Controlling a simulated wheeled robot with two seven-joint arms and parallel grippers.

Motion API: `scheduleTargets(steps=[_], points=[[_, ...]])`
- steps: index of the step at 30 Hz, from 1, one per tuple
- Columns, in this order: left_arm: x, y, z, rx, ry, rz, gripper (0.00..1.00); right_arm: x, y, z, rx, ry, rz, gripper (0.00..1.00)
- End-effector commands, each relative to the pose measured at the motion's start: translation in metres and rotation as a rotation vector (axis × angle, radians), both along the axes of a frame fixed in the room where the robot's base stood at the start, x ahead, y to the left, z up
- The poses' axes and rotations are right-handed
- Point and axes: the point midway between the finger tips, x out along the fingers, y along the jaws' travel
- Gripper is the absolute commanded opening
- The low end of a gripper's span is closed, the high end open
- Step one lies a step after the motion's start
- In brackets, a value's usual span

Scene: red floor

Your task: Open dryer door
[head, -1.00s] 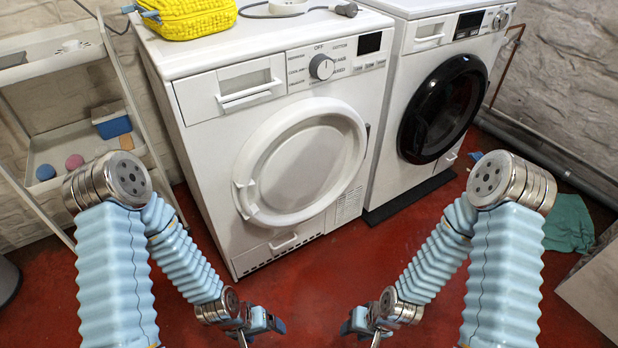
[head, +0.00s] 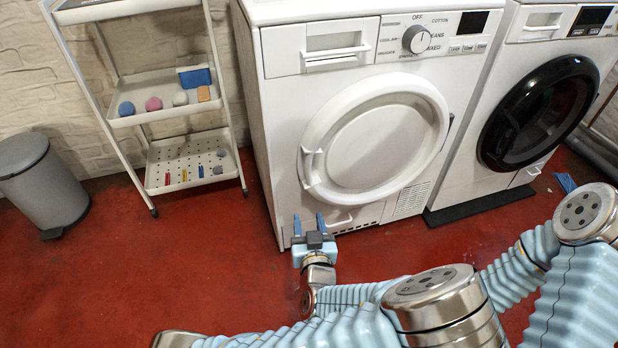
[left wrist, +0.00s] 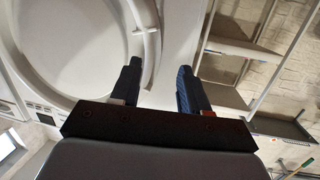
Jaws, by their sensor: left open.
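The white dryer (head: 262,150) stands in the middle of the head view with its round white door (head: 375,140) closed. The door's handle (head: 308,166) is on its left edge. My left gripper (head: 309,223) is open and empty, below the handle in the head view, with its blue fingers pointing up in the picture. In the left wrist view, the open fingers (left wrist: 160,70) point toward the door's edge, and the pale handle (left wrist: 152,46) shows just beyond and between them, with no contact visible. My right gripper is outside the views; only part of its arm shows.
A washer with a black round door (head: 540,112) stands right of the dryer. A white shelf cart (head: 190,135) with small items stands to the left, beside a grey bin (head: 42,185). Red floor (head: 150,270) in front of the cart is clear.

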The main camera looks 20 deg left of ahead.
Motion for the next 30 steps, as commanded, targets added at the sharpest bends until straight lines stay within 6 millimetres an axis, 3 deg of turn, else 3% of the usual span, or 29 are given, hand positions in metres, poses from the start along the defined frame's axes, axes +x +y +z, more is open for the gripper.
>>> scheduleTargets(steps=[3, 5, 11, 20, 22, 30], points=[[0.000, -0.012, 0.027, 0.006, -0.123, -0.020, 0.45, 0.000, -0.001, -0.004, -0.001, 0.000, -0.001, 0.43], [0.001, -0.014, 0.033, 0.006, -0.149, -0.023, 0.45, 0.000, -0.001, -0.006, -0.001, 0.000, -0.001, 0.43], [0.008, -0.014, 0.029, 0.000, -0.159, -0.024, 0.45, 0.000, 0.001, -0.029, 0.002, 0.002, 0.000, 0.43], [0.026, -0.003, 0.025, 0.000, -0.154, -0.022, 0.45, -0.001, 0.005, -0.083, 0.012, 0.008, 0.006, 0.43], [0.046, 0.005, 0.033, 0.004, -0.152, -0.018, 0.45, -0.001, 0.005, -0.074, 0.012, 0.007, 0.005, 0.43], [0.103, 0.027, 0.034, 0.005, -0.151, -0.021, 0.45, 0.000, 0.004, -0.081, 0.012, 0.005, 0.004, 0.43]])
